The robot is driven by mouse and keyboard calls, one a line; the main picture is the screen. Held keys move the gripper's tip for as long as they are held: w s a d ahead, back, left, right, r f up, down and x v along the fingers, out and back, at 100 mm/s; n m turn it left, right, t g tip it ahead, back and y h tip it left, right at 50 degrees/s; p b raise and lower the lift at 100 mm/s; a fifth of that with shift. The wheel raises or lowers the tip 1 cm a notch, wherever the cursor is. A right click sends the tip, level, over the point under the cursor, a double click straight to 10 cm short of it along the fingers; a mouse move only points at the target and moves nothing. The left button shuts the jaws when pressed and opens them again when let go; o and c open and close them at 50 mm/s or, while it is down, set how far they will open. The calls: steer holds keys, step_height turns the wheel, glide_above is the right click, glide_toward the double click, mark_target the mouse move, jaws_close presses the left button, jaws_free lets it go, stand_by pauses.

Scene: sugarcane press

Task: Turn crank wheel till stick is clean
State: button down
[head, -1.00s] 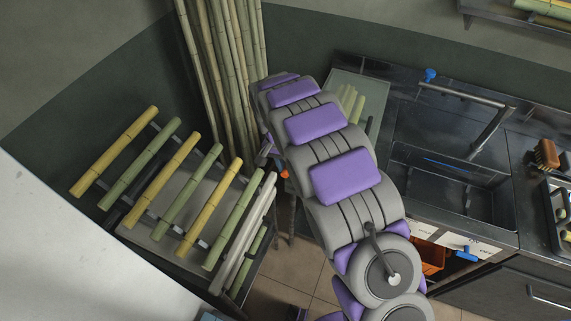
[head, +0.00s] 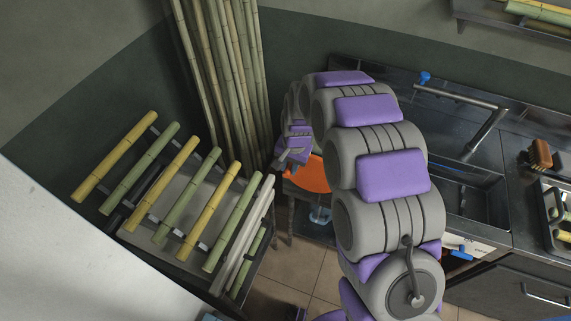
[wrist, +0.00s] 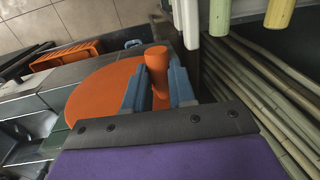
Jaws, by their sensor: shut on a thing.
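The crank wheel is an orange disc (head: 311,175) in the head view, partly covered by my arm. In the wrist view the orange wheel (wrist: 98,92) lies left of my fingers, and its upright orange handle (wrist: 156,58) stands between them. My gripper (wrist: 157,80) is shut on this handle, with one blue-grey finger on each side. In the head view my gripper (head: 290,160) is at the wheel's upper left edge. The stick in the press cannot be made out, and my arm covers most of the press area.
A rack with several yellow and green bamboo poles (head: 165,185) stands at the left. Tall bamboo stalks (head: 225,80) lean in the corner behind. A steel sink counter (head: 470,215) is at the right. An orange crate (wrist: 68,56) shows in the wrist view.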

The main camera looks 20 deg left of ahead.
steer(key=s+d+y+b, duration=0.1)
steer(key=d+y+b, duration=0.2)
steer(key=d+y, duration=0.4)
steer(key=shift+d+f+t, duration=0.3)
steer(key=shift+d, duration=2.6)
steer(key=shift+b, duration=0.3)
steer(key=c, duration=0.9)
jaws_free()
steer(key=shift+c, duration=0.2)
steer(key=p+v, duration=0.3)
steer(key=v, duration=1.4)
steer(key=shift+d, duration=0.35)
